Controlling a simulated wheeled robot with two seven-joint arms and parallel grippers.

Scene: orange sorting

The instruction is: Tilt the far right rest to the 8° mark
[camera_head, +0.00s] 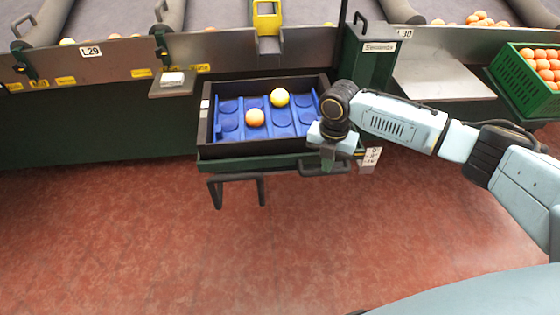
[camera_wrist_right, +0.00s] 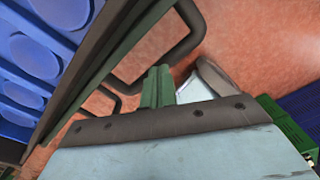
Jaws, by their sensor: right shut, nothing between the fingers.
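A dark tray (camera_head: 265,84) with a blue cupped insert sits on a green rest (camera_head: 222,165) in the middle of the head view, looking about level. One dark handle (camera_head: 262,190) hangs from the rest's front. Another dark handle (camera_head: 340,168) at its right end is partly hidden by my right gripper. A white scale card (camera_head: 371,155) with small marks is just right of it; I cannot read its pointer. My right gripper (camera_head: 328,160) points down at the front right corner, shut and empty. Its green fingers (camera_wrist_right: 157,88) are together in the wrist view. I cannot tell whether they touch the handle.
A green crate of oranges (camera_head: 510,80) stands at the right by a grey shelf (camera_head: 440,80). The red floor in front is clear.

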